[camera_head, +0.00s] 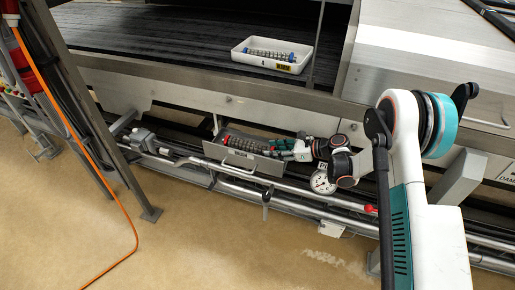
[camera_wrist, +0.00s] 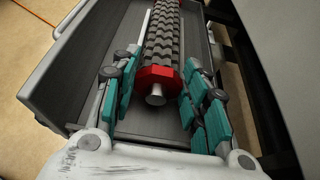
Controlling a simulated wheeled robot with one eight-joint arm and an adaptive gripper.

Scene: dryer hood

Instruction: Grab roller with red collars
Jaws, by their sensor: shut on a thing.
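The roller with red collars (camera_wrist: 163,40) is a grey ribbed cylinder in the wrist view, with a red collar and a pale metal stub at its near end. It lies lengthwise in a grey metal tray (camera_wrist: 92,58). My gripper (camera_wrist: 163,62) has its teal-padded fingers on both sides of the roller, shut on it just beyond the near collar. The far end is cut off in this view. In the head view the roller (camera_head: 243,143) shows in the tray (camera_head: 240,163), with my gripper (camera_head: 281,146) at its right end.
A white bin (camera_head: 258,65) holds a roller with blue collars (camera_head: 268,53) on the dark belt above. A round gauge (camera_head: 321,182) and pipes (camera_head: 235,188) are close to the tray. A metal frame edge (camera_head: 220,85) runs above it. An orange cable (camera_head: 85,158) hangs at left.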

